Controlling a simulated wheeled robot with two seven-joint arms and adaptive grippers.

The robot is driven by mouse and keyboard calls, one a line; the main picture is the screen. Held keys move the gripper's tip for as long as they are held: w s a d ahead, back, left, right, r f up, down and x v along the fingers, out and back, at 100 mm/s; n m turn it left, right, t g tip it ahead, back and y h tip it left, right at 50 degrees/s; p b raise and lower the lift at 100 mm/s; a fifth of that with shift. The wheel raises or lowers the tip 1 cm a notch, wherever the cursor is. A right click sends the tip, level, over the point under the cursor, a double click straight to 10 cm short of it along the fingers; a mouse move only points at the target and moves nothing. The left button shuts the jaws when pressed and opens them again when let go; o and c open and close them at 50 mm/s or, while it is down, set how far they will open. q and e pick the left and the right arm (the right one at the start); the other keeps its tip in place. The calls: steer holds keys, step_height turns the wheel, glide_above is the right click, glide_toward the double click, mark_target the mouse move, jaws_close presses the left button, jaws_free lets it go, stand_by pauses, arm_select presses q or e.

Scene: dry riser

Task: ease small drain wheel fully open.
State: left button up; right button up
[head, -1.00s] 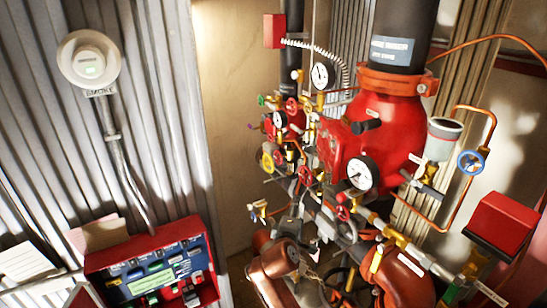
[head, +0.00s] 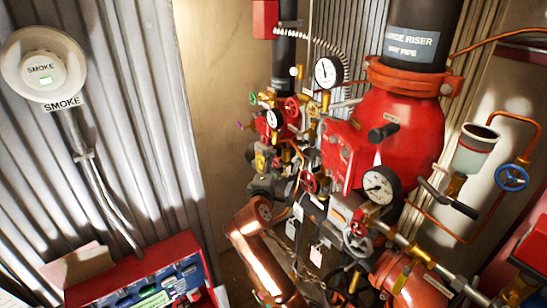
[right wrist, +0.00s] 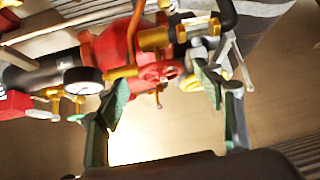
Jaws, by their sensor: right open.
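Several small hand wheels sit on the red valve assembly; which one is the small drain wheel I cannot tell. A red wheel (head: 309,182) is low at the centre in the head view, and another red wheel (head: 292,107) is higher. In the right wrist view a red wheel (right wrist: 160,72) shows beyond the gap between my fingers. A yellow wheel (right wrist: 217,90) is partly hidden behind the right-hand finger. My right gripper (right wrist: 163,82) is open, with its green fingers apart and nothing seen held. I cannot clearly pick it out among the pipework in the head view. My left gripper is not in view.
A red riser body (head: 405,135) carries a gauge (head: 380,185). A red control panel (head: 150,275) is at lower left. The beige wall (head: 222,90) left of the valves is clear; pipes and fittings crowd the centre.

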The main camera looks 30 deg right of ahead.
mark_target(273, 166)
steer(key=x, duration=0.2)
steer(key=p+x, duration=0.1)
steer(key=x, duration=0.1)
steer(key=shift+w+a, duration=0.25)
steer(key=shift+w+d+f, duration=0.15)
steer(key=shift+w, duration=0.05)
steer(key=shift+d, duration=0.15)
steer(key=c, duration=1.1)
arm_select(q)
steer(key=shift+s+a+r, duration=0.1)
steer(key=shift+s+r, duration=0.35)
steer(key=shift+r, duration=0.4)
arm_select(e)
steer(key=shift+c, duration=0.3)
